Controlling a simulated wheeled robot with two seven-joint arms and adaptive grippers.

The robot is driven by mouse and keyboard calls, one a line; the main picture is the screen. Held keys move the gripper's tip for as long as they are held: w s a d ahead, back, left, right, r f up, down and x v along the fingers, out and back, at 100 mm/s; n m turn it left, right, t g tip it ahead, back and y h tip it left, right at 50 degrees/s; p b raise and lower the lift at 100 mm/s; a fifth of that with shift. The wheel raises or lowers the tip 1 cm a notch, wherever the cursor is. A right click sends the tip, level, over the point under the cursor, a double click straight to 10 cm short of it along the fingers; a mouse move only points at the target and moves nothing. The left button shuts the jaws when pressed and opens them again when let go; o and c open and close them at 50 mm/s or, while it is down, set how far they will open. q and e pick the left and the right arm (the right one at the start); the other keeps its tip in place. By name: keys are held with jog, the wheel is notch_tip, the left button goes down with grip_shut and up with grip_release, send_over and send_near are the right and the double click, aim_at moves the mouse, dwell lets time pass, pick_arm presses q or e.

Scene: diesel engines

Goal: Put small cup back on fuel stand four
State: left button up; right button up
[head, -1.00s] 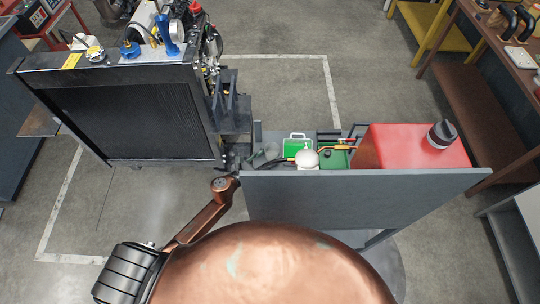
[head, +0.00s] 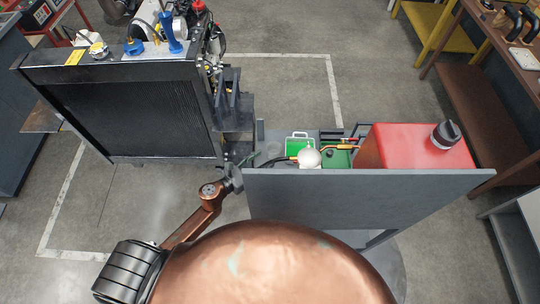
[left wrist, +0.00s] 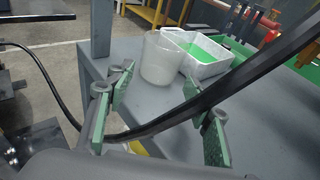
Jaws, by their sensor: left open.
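In the left wrist view, a small translucent whitish cup (left wrist: 160,58) stands upright on the grey top of the fuel stand (left wrist: 255,110), beside a white tray. My left gripper (left wrist: 158,86) is open, its two green-padded fingers apart. The cup is just beyond the fingertips, and nothing shows gripped between the pads. My right gripper is not in view.
A black hose (left wrist: 170,120) crosses in front of the fingers in the left wrist view. The white tray (left wrist: 207,62) has a green inside. A red tank (head: 415,148), a white bulb (head: 309,158) and a black radiator (head: 135,118) are near the stand's left and right parts.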

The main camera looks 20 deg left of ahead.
pick_arm(q)
jog(key=v, duration=0.6)
jog(key=shift+b, duration=0.35)
